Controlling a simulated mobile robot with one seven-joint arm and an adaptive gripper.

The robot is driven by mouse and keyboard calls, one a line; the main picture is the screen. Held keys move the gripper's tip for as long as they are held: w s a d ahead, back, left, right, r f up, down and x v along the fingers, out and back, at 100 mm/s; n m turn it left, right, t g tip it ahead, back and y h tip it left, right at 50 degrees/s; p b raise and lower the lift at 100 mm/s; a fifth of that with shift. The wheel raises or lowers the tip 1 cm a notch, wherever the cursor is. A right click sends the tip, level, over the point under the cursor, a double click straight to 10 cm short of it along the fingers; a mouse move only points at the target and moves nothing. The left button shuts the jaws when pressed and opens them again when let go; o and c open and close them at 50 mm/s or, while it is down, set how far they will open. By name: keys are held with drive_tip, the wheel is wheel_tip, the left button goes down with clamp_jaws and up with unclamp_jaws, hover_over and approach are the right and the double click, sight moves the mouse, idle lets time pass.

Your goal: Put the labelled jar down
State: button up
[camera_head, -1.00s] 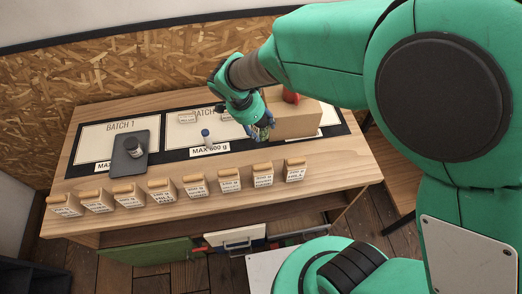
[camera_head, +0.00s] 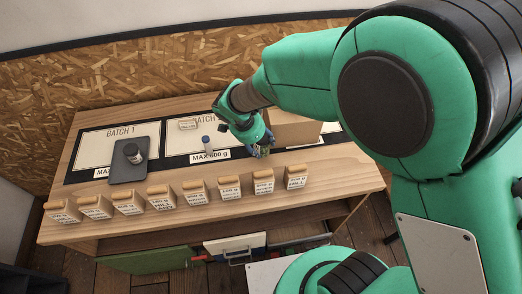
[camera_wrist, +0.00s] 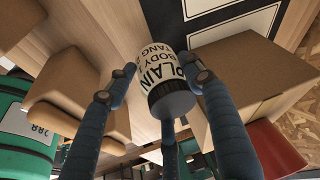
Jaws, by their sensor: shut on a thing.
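The labelled jar (camera_wrist: 158,68) is white with dark lettering that reads in part "PLAIN", "BODY" and "TANG", and has a dark grey end. My gripper (camera_wrist: 160,78) is shut on it, with blue fingers on both sides and another below. In the head view my gripper (camera_head: 262,150) is over the right part of the worktable (camera_head: 330,172), just in front of the cardboard box. Only a small greenish bit shows between the fingers there. I cannot tell whether the jar touches the table.
The cardboard box (camera_head: 292,128) is close beside my gripper. A blue-topped bottle (camera_head: 207,144) stands by the "MAX 600 g" label. A dark slab (camera_head: 128,172) at left bears a dark-lidded jar (camera_head: 133,153). A red object (camera_wrist: 275,152) shows in the wrist view.

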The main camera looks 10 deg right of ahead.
sight(261, 150)
drive_tip(key=shift+f+b, duration=0.35)
drive_tip(key=shift+f, duration=1.45)
drive_tip(key=shift+f, duration=0.15)
drive_tip(key=o, duration=1.5)
drive_tip(key=shift+c, duration=0.2)
drive_tip(key=p+v, duration=0.2)
drive_tip(key=v, duration=1)
